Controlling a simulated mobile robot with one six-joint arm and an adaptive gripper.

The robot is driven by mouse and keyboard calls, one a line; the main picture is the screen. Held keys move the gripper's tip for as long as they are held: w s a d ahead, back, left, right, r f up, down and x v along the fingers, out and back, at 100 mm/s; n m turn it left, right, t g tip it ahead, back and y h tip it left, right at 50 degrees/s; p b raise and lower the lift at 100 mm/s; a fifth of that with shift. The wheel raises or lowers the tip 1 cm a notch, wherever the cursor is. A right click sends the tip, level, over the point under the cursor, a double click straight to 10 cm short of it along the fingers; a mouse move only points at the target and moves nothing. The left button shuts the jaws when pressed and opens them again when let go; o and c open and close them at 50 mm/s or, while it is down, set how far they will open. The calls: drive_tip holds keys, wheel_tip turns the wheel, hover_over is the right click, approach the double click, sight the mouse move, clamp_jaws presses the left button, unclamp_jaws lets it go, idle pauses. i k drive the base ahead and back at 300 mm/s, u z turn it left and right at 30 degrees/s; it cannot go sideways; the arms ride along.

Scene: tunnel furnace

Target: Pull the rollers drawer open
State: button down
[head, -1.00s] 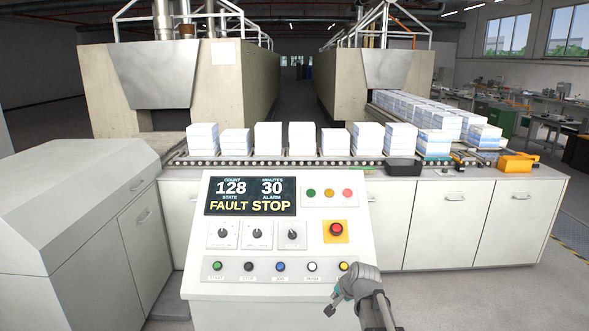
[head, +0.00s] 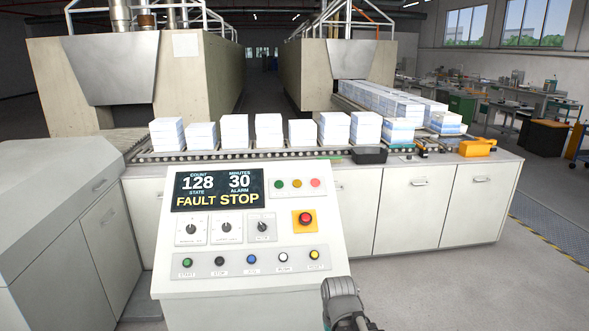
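Several white front panels with small handles line the conveyor bench, among them a middle one (head: 408,218) and a right one (head: 478,215). Another panel (head: 352,205) is partly behind the control console. All of these look closed. No label shows which one is the rollers drawer. My arm's grey wrist shows at the bottom edge, in front of the console's lower right corner, well short of the panels. My gripper's fingers are not visible.
The sloped control console (head: 250,285) stands close in front, its display reading FAULT STOP. A grey cabinet (head: 60,190) is at left. White stacks (head: 268,130), a black bin (head: 370,155) and an orange case (head: 477,147) sit on the bench. The floor (head: 460,285) at right is clear.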

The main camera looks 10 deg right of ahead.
sight(414, 201)
drive_tip(key=z, duration=0.4)
drive_tip(key=i, duration=0.75)
drive_tip(key=z, duration=1.1)
drive_tip(key=i, duration=0.8)
drive_tip(key=z, duration=0.35)
drive_tip(key=i, duration=1.75)
drive_tip(key=u, duration=1.1)
drive_tip(key=i, duration=0.9)
drive_tip(key=u, duration=0.7)
